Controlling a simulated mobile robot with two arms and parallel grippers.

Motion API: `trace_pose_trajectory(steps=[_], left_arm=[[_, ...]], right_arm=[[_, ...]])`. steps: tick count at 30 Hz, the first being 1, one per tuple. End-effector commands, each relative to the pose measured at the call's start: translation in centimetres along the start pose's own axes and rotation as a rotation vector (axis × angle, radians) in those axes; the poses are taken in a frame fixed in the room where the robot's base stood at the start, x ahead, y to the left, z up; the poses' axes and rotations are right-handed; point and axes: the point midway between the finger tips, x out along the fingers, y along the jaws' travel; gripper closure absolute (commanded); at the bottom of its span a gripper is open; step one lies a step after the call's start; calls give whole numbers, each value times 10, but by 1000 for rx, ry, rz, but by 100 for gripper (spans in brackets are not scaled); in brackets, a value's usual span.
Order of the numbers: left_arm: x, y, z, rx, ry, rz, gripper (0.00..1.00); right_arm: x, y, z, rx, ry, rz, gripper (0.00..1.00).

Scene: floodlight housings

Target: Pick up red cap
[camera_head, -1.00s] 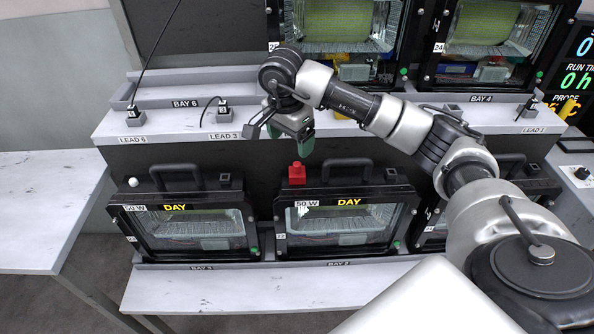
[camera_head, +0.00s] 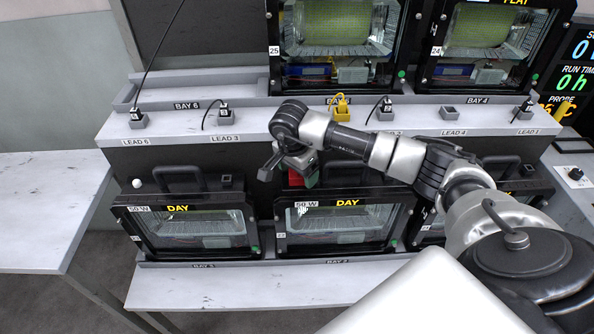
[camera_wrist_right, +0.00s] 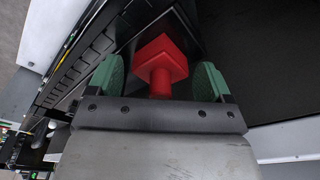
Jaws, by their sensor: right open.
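The red cap (camera_wrist_right: 160,58) has a square top on a narrower stem. It stands on top of the middle lower floodlight housing (camera_head: 337,222). In the right wrist view it is between the two green fingers of my right gripper (camera_wrist_right: 158,80), with gaps visible on both sides. In the head view my right gripper (camera_head: 296,172) is lowered over the cap and hides most of it; a strip of red cap (camera_head: 294,178) shows between the fingers. The right gripper is open. My left gripper is not in view.
Another housing (camera_head: 190,228) with a carry handle and a white knob stands at left. A shelf (camera_head: 250,122) with lead plugs runs behind, with housings above it. A bare side table (camera_head: 40,200) is at far left. The ledge in front (camera_head: 230,287) is clear.

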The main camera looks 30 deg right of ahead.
Motion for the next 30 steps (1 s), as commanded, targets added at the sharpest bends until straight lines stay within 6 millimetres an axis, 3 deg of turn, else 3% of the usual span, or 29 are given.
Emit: trace_pose_trajectory(steps=[5,12,15,23,30], left_arm=[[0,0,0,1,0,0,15],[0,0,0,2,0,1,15],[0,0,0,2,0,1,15],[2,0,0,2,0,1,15],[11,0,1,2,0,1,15]], right_arm=[[0,0,0,0,-1,-1,19],[0,0,0,0,-1,-1,56],[0,0,0,0,-1,-1,67],[-3,0,0,0,-1,-2,67],[-28,-1,-5,0,0,-6,68]])
